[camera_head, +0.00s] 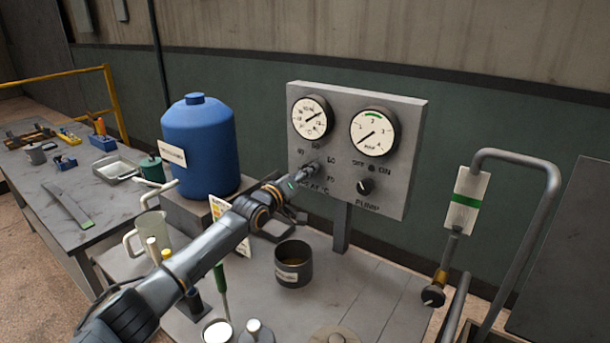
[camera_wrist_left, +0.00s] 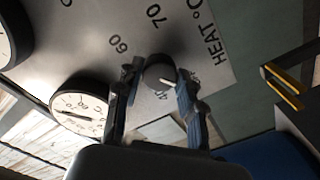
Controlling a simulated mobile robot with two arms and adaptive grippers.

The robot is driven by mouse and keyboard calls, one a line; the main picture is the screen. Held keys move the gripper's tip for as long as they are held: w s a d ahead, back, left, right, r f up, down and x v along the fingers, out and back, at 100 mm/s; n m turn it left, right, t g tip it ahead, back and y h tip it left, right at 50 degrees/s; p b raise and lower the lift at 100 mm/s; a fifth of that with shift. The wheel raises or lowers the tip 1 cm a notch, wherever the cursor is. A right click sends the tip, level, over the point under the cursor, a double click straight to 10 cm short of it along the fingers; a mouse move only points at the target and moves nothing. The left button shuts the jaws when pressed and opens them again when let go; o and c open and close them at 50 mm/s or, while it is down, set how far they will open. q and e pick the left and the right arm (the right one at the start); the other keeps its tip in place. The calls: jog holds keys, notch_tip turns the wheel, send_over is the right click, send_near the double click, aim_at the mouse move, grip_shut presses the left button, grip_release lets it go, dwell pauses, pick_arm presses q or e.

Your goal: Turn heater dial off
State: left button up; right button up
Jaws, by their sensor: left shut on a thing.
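The heater dial (camera_wrist_left: 158,70) is a dark round knob on the grey control panel (camera_head: 408,190). In the left wrist view, numbers and the lettering HEAT °C stand around it, and a white mark shows on its face. My left gripper (camera_wrist_left: 160,88) is shut on the dial, one finger on each side. In the head view my left gripper (camera_head: 301,178) reaches the panel's lower left, and it and the arm partly hide the dial. The dial's exact setting cannot be read. My right gripper is not in view.
The panel also carries two round gauges (camera_head: 312,117) (camera_head: 374,133) and a pump knob (camera_head: 365,186). A blue drum (camera_head: 200,145) stands left of it. A pipe with a valve (camera_head: 433,295) is at right.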

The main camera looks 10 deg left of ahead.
pick_arm(q)
jog(key=shift+f, duration=0.25)
jog(key=o, duration=1.1)
jog(key=shift+o, duration=0.3)
jog(key=shift+r, duration=0.15)
jog(key=shift+s, duration=0.2)
jog(key=v, duration=1.1)
jog(key=shift+s+a, duration=0.2)
jog(key=shift+s, duration=0.15)
